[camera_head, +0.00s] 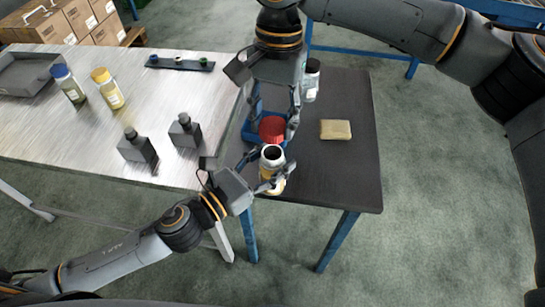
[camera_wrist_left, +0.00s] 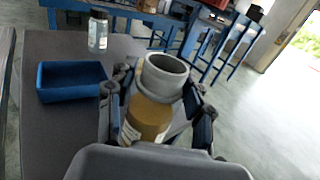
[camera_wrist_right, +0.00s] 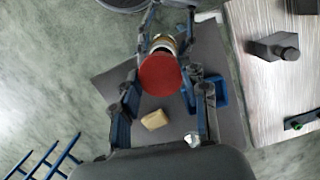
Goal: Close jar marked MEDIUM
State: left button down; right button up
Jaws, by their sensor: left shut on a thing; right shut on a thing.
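An uncapped jar (camera_head: 279,186) with amber contents is gripped by my left gripper (camera_head: 262,177) near the front of the dark table. In the left wrist view the jar (camera_wrist_left: 147,120) stands with its grey open neck up, fingers on both sides. Its label is too small to read. My right gripper (camera_head: 274,125) is shut on a red lid (camera_head: 271,129). In the right wrist view the red lid (camera_wrist_right: 161,78) partly covers the jar behind it. The lid looks apart from the jar neck in the head view.
A blue tray (camera_wrist_left: 72,82) lies on the dark table (camera_head: 352,180), with a beige sponge (camera_head: 335,130) and another jar (camera_head: 312,84). The light table holds a blue-capped bottle (camera_head: 69,85), a yellow-capped bottle (camera_head: 108,88), two dark bottles and a rack (camera_head: 179,63).

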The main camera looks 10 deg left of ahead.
aim_at(273, 153)
dwell(0.4)
jog(key=shift+f, duration=2)
jog(key=shift+s, duration=0.1)
jog(key=shift+f, duration=0.8)
jog(key=shift+f, duration=0.6)
